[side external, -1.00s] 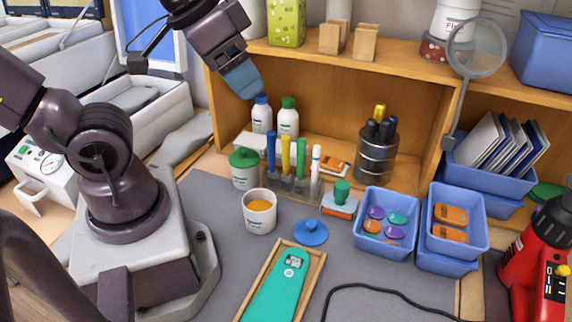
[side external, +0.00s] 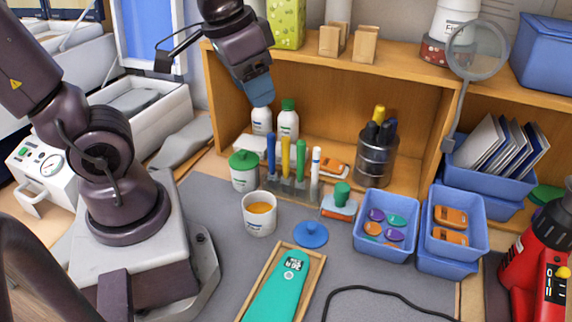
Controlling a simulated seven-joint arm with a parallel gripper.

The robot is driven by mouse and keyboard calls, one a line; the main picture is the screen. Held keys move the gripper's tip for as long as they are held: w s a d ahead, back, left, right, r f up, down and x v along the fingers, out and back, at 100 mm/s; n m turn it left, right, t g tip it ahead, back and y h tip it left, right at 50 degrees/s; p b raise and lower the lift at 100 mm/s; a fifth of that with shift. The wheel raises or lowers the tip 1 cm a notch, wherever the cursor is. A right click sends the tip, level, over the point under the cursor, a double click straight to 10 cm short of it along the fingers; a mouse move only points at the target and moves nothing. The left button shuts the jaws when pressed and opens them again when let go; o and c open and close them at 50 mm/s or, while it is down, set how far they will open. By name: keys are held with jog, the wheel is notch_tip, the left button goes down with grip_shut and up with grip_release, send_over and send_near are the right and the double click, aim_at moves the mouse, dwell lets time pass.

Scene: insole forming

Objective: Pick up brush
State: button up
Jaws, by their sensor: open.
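No object is plainly recognisable as a brush. Slim upright tools stand in a clear rack (side external: 290,190): a blue one (side external: 271,155), a yellow one (side external: 286,158), a green one (side external: 301,160) and a white one (side external: 316,170). A teal-knobbed tool (side external: 341,203) with an orange and white base lies right of the rack. I cannot tell whether any of these is the brush. My gripper (side external: 261,98) is open and points down in front of the shelf, above and left of the rack. In the picture its blue tips overlap the white bottle.
A green-lidded jar (side external: 243,172) and a cup of orange content (side external: 259,213) stand left of and before the rack. Bottles (side external: 288,122) stand behind it. A metal pen holder (side external: 376,160) and blue bins (side external: 386,250) are on the right. A teal insole-shaped piece (side external: 275,292) lies in front.

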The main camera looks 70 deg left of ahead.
aim_at(287, 138)
jog(key=w+a+f+m+g, duration=0.5)
jog(key=w+a+f+m, duration=0.3)
jog(key=w+a+m, duration=0.25)
jog(key=shift+n+y, duration=0.4)
jog(key=shift+n, duration=0.05)
notch_tip(287, 138, down, 7)
jog(key=shift+s+d+f, duration=0.1)
jog(key=shift+d+f, duration=0.05)
jog(key=shift+f, duration=0.05)
jog(key=shift+s+f, duration=0.2)
jog(key=shift+f, duration=0.7)
jog(key=shift+s+f, duration=0.15)
jog(key=shift+f, duration=0.75)
jog(key=shift+s+f, duration=0.2)
jog(key=shift+f, duration=0.7)
jog(key=shift+c, duration=0.5)
grip_shut()
